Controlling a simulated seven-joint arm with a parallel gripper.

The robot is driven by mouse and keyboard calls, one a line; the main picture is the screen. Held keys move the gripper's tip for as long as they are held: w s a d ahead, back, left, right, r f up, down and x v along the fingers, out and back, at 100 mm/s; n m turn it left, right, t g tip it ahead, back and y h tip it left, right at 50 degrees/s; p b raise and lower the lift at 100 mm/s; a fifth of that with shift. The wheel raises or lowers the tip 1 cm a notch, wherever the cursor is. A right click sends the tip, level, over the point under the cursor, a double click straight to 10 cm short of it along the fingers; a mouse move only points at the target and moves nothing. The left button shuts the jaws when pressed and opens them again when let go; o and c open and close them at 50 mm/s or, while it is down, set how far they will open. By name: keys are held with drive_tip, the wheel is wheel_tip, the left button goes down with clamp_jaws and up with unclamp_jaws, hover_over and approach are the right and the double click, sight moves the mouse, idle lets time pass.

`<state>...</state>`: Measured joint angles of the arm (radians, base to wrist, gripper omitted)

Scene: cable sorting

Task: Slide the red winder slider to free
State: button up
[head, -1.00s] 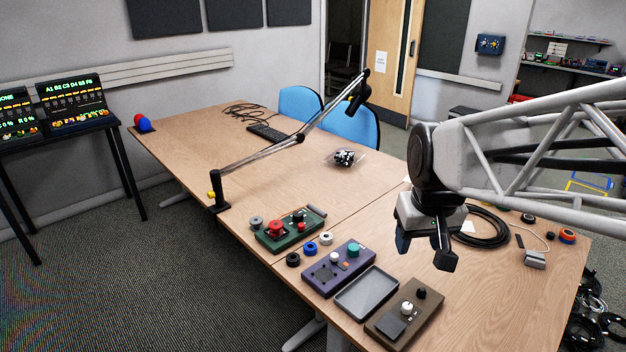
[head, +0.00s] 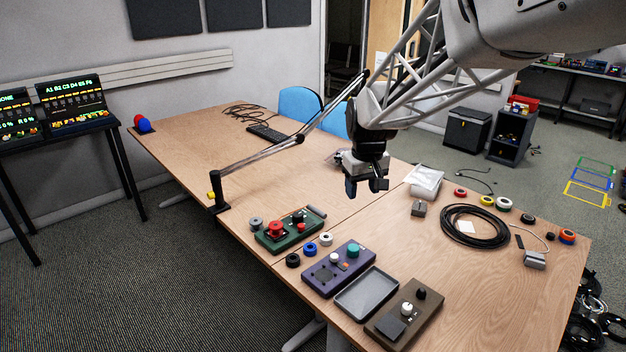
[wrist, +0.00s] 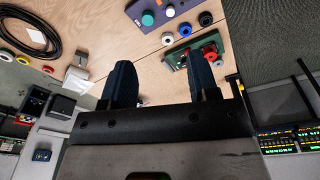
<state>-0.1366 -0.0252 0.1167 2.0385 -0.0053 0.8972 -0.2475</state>
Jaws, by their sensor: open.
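The green winder box (head: 291,233) lies on the table left of centre in the head view, with a red knob-like part (head: 276,229) on its left side and dark and smaller red parts to the right. I cannot tell which red part is the slider. My gripper (head: 366,188) is open and empty, above the table to the upper right of the green box and apart from it.
A purple box (head: 320,274), a grey tray (head: 352,300) and a brown box (head: 388,325) stand in front. Several tape rolls lie near the green box. A lamp arm (head: 258,156) reaches across the table. A black cable coil (head: 452,235) lies at right.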

drive_tip(key=w+a+f+n, duration=0.1)
drive_tip(key=w+a+f, duration=0.35)
drive_tip(key=w, duration=0.35)
drive_tip(key=w+a+f+n, duration=0.1)
drive_tip(key=w+a+f, duration=0.3)
drive_tip(key=w+f, duration=0.3)
drive_tip(key=n+g, duration=0.1)
drive_tip(key=n, duration=0.2)
hover_over(301, 225)
wheel_tip(301, 225, down, 13)
drive_tip(key=shift+s+d+f, duration=0.15)
drive_tip(key=shift+f, duration=0.25)
drive_tip(key=shift+f, duration=0.15)
drive_tip(key=shift+f, duration=3.75)
drive_tip(key=shift+c, duration=0.2)
clamp_jaws()
